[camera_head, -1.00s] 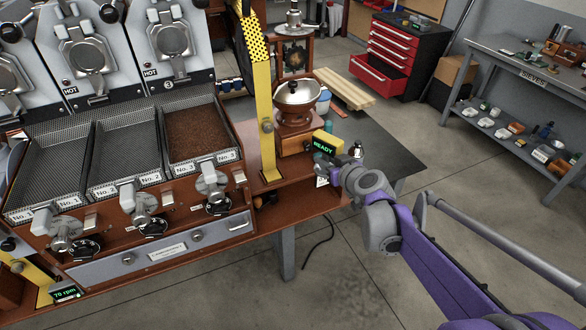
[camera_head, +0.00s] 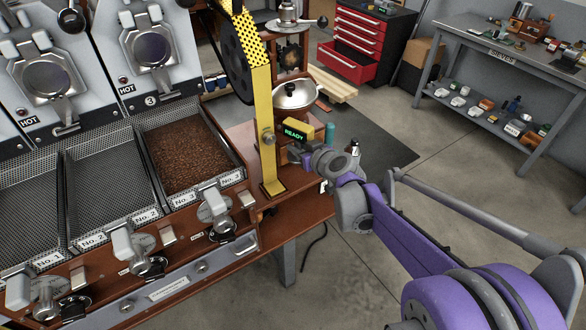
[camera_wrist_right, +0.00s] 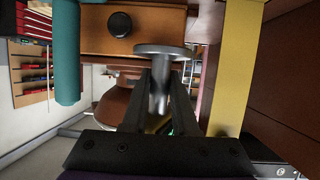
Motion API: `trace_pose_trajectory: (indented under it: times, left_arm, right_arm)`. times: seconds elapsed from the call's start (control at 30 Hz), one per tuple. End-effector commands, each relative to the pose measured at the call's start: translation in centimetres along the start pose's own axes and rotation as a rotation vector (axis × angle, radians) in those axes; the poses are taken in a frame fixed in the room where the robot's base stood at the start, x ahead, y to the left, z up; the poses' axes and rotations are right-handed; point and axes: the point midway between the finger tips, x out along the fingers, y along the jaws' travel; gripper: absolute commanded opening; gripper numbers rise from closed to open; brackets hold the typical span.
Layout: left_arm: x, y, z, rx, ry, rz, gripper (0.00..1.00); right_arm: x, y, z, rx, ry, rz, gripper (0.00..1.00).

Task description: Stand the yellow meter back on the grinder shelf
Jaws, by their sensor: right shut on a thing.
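The yellow meter (camera_head: 304,131), with a green READY display, is upright in front of the grinder (camera_head: 296,95) and just right of the yellow post (camera_head: 268,150). My right gripper (camera_head: 300,152) is shut on its grey stem. In the right wrist view, which is upside down, the stem (camera_wrist_right: 160,92) sits between my two fingers (camera_wrist_right: 160,100), with the round grey foot (camera_wrist_right: 165,50) beyond them. The foot is hidden in the head view, so I cannot tell whether it touches the wooden shelf (camera_head: 308,205). My left gripper is out of view.
A teal bottle (camera_head: 330,133) stands just right of the meter and shows in the wrist view (camera_wrist_right: 67,50). The grinder's wooden drawer front (camera_wrist_right: 150,30) is close to the foot. Roaster trays (camera_head: 185,155) lie left of the post. Open floor (camera_head: 400,150) lies right.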

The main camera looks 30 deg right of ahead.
Motion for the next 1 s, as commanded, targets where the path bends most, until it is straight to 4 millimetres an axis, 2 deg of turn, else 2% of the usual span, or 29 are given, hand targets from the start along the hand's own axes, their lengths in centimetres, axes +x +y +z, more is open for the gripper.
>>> trace_pose_trajectory:
  times: [0.03,0.1,0.37,0.53,0.93,0.97,1.0]
  left_arm:
    - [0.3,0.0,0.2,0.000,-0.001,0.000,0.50]
    - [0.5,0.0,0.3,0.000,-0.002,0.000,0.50]
    - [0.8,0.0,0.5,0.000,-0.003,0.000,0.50]
    - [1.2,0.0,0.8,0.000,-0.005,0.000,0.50]
    - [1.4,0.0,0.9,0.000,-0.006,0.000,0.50]
    - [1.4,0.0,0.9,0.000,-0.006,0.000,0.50]
    - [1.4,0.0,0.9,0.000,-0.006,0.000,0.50]
  right_arm:
    - [0.5,0.0,1.1,0.000,0.000,0.000,0.00]
    - [0.9,0.0,2.2,0.000,0.000,0.000,0.00]
    - [1.8,0.0,4.2,0.000,0.000,0.000,0.00]
    - [2.8,0.0,6.5,0.000,0.000,-0.001,0.00]
    - [3.0,0.0,7.1,0.000,0.000,-0.001,0.00]
    - [3.0,0.0,7.1,0.000,0.000,-0.001,0.30]
    - [2.9,0.0,7.1,0.000,0.000,-0.001,0.38]
